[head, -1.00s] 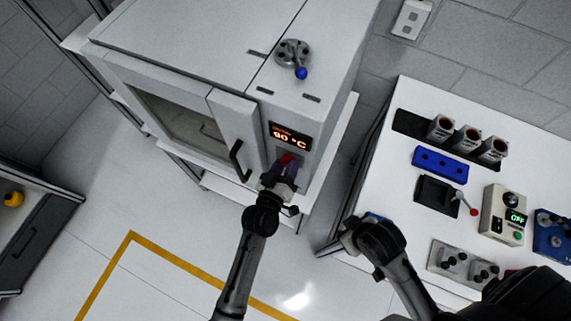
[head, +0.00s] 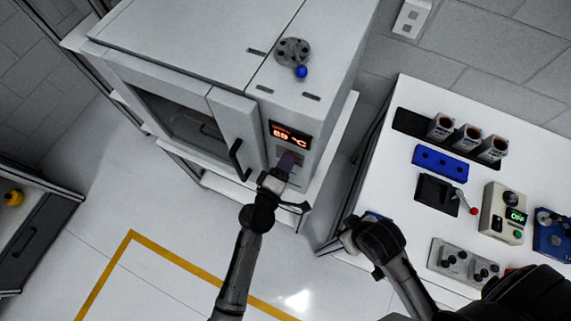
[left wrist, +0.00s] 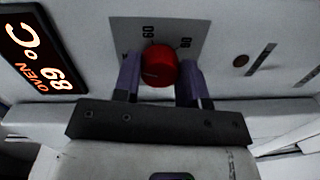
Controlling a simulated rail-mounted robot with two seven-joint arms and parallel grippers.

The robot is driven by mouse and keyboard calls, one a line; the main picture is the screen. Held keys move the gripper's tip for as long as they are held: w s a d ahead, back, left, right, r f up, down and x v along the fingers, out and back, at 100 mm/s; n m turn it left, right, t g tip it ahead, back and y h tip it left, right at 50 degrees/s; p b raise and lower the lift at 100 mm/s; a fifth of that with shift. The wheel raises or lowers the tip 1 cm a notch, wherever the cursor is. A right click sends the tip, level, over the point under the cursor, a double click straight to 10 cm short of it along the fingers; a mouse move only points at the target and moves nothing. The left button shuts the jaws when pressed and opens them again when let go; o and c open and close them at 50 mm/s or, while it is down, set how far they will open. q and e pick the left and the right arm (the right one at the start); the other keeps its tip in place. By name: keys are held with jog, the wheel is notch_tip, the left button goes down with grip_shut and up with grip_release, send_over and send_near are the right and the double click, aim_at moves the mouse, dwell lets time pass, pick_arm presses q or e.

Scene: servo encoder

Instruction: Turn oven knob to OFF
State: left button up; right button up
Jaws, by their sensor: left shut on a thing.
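The oven (head: 200,50) has an orange display (head: 290,136) on its front that reads 89 °C. The red oven knob (left wrist: 159,66) sits on a grey dial plate (left wrist: 126,32) with number marks; 60 is readable. My left gripper (head: 287,162) is at the oven front below the display. In the left wrist view its two purple fingers stand on either side of the knob and are shut on it. In the head view the fingers hide the knob. My right gripper (head: 358,236) is by the left edge of the side table, and its jaws are not clear.
The white side table (head: 400,205) on the right holds cylinders (head: 466,138), a blue block (head: 440,161), a red-tipped lever (head: 472,210) and a box reading OFF (head: 505,215). A blue-tipped lever (head: 300,71) is on the oven top. The floor in front is clear.

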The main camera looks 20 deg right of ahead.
pick_arm(q)
jog(key=n, duration=0.3)
jog(key=shift+n, duration=0.3)
dwell(0.3)
jog(key=o, duration=0.9)
jog(key=shift+b+v, duration=0.4)
jog(key=shift+v, duration=6.5)
